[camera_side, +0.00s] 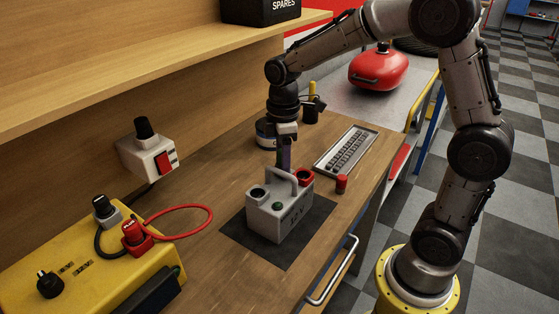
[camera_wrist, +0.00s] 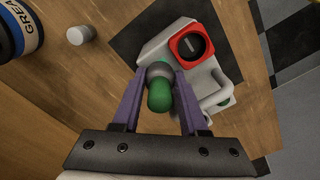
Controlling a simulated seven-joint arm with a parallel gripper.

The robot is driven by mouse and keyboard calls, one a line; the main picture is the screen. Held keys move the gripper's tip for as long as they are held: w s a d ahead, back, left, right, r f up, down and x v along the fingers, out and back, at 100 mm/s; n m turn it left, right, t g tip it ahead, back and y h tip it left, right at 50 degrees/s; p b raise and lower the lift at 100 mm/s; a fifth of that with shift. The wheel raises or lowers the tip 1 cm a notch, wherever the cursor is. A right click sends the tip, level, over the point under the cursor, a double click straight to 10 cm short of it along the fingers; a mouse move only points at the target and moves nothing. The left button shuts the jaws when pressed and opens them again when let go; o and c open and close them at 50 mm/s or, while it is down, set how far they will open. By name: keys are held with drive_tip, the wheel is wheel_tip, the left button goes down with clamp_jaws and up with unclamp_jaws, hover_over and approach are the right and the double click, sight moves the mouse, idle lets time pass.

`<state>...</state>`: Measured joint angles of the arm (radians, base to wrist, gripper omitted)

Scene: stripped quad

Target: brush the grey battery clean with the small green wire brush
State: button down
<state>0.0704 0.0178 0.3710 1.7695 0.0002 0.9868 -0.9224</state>
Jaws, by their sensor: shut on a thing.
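The grey battery (camera_side: 280,217), with a carry handle, a red-ringed terminal and a grey-ringed terminal, stands upright on a black mat (camera_side: 294,253). In the wrist view the battery (camera_wrist: 226,66) is on the right, its red ring (camera_wrist: 192,44) clear to see. My gripper (camera_side: 284,164) points down at the battery's far side, behind the handle. In the wrist view my gripper (camera_wrist: 161,78) has its purple fingers shut on the small green wire brush (camera_wrist: 159,97), with a grey part beyond the green. The brush is hidden in the side view. I cannot tell whether it touches the battery.
A grease tin (camera_side: 265,133) stands behind the battery, with a small pale cylinder (camera_wrist: 80,35) near it. A red cap (camera_side: 341,184) and a grey slotted tray (camera_side: 345,150) lie to the right. A yellow unit (camera_side: 95,255) with a red cable (camera_side: 190,206) is at left.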

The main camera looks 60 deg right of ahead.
idle(0.4)
drive_tip(key=shift+w, duration=0.65)
drive_tip(key=shift+s, duration=0.1)
drive_tip(key=shift+s, duration=0.65)
drive_tip(key=shift+w, duration=0.1)
drive_tip(key=shift+w+f, duration=0.1)
drive_tip(key=shift+w, duration=0.55)
